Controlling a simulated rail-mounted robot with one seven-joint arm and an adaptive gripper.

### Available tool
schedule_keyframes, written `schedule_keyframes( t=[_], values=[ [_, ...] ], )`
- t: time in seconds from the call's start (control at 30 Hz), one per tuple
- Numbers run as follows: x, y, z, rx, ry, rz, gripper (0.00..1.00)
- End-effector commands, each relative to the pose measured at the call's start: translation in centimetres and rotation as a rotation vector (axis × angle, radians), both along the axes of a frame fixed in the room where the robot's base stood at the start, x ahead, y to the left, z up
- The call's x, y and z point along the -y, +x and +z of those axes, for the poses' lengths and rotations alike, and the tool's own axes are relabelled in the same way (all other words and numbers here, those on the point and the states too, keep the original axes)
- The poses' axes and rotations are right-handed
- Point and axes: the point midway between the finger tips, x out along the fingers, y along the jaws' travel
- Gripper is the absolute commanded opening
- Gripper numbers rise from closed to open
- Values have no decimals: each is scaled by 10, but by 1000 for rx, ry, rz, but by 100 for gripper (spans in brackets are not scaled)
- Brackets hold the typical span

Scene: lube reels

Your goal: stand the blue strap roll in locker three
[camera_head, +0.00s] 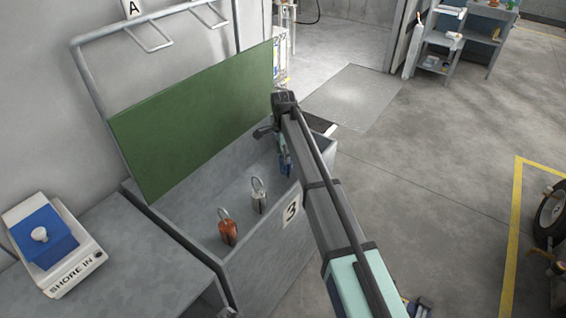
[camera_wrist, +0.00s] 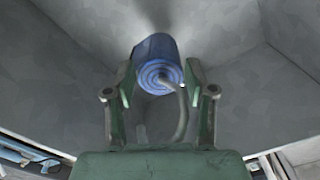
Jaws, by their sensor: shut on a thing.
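Locker three (camera_head: 232,268) is a grey open-topped bin with a "3" label on its front and its green lid (camera_head: 200,120) raised. My gripper (camera_wrist: 160,76) is shut on the blue strap roll (camera_wrist: 155,52), with a finger on each side. The roll's spiral end faces the wrist camera, and a grey curved tail hangs from it. Grey walls surround the roll in the wrist view. In the head view, a bit of blue (camera_head: 285,162) shows beside my arm at the right end of the bin. My arm hides most of the gripper there, and contact with the floor cannot be told.
A brown-orange item (camera_head: 228,230) and a pale item (camera_head: 259,198), each with a metal loop, stand inside the bin towards its left and middle.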

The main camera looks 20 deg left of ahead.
Motion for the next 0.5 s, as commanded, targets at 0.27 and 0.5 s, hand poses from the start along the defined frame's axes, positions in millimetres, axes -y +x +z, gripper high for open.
schedule_keyframes(
  t=[0.27, 0.5],
  values=[
    [0, 0, -27, -1, -1, 0, 0],
    [0, 0, -43, 0, 0, 0, 0]
  ],
)
